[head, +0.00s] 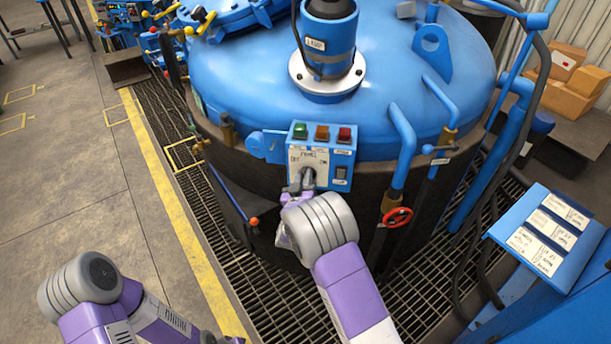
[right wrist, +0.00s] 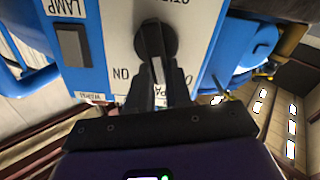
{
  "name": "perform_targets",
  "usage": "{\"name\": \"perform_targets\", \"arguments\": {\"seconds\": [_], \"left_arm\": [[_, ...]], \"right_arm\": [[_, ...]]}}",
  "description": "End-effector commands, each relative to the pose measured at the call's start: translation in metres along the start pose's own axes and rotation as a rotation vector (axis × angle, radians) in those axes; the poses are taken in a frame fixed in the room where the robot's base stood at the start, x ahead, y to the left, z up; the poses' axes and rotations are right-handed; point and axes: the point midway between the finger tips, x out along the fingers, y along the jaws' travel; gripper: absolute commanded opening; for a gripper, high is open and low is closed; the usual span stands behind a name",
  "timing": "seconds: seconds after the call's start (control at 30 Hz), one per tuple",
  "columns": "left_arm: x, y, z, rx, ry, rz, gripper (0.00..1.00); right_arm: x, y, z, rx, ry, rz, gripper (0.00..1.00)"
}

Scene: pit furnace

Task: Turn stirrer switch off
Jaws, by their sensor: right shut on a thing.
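The control box (head: 321,158) is a blue box with a white face on the side of the blue vessel. Its dark round stirrer switch (head: 308,174) sits low on the face, between the OFF and ON markings; it also shows in the right wrist view (right wrist: 156,36). My right gripper (head: 302,186) is at the box with its fingers shut on the switch's knob. In the right wrist view, the fingers (right wrist: 158,72) lie on both sides of the knob and hide part of the lettering.
Green, amber and red buttons (head: 322,132) line the box top. A lamp rocker switch (head: 341,173) sits right of the knob. Blue pipes and a red handwheel (head: 397,217) stand to the right. A lever with an orange tip (head: 254,221) is at left. Floor grating surrounds the vessel.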

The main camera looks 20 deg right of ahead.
Motion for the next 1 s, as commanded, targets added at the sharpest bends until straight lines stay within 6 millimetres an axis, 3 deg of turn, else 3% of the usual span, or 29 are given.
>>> {"name": "perform_targets", "arguments": {"seconds": [0.5, 1.0], "left_arm": [[-0.018, 0.007, 0.001, 0.0, 0.0, 0.0, 0.43], [-0.022, 0.008, 0.001, 0.0, 0.0, 0.0, 0.43]], "right_arm": [[-0.001, -0.009, 0.001, -0.386, 0.0, -0.002, 0.0], [0.0, -0.011, 0.003, -0.497, 0.0, -0.001, 0.0]]}}
